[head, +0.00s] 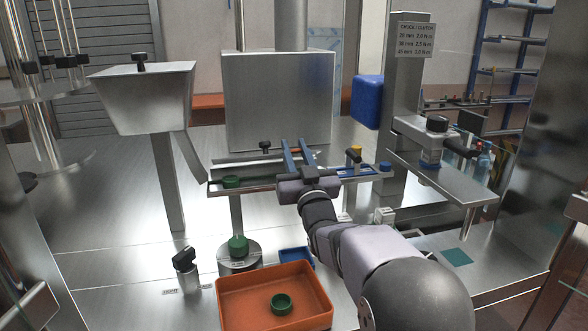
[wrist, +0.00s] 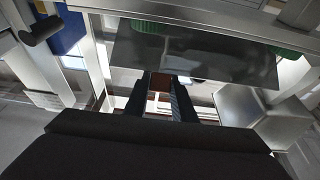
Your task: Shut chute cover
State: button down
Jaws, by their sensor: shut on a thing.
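My gripper (head: 299,147) is over the middle of the metal rail (head: 257,187), in front of the large steel box.
An orange tray (head: 228,311) in front holds a green cup (head: 281,303). The steel box (head: 278,100) stands behind; a clamp post (head: 402,85) is at right.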

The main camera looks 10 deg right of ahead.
jog(key=shift+s+f+t+b, duration=0.2)
jog(key=shift+f+t+b, duration=0.3)
jog(key=shift+b, duration=1.05)
jog(key=shift+s+f+t+b, duration=0.25)
jog(key=shift+f+b, duration=0.3)
jog(key=shift+b, duration=0.95)
jog(key=shift+t+b, duration=0.35)
jog(key=shift+b, duration=0.45)
jog(key=shift+r, duration=0.1)
jog(key=c, duration=1.5)
grip_release()
jog(key=shift+s, duration=0.1)
jog(key=shift+s+f+b, duration=0.35)
jog(key=shift+s+b, duration=0.05)
jog(key=s+b, duration=0.2)
jog(key=s, duration=1)
jog(key=shift+s, duration=0.1)
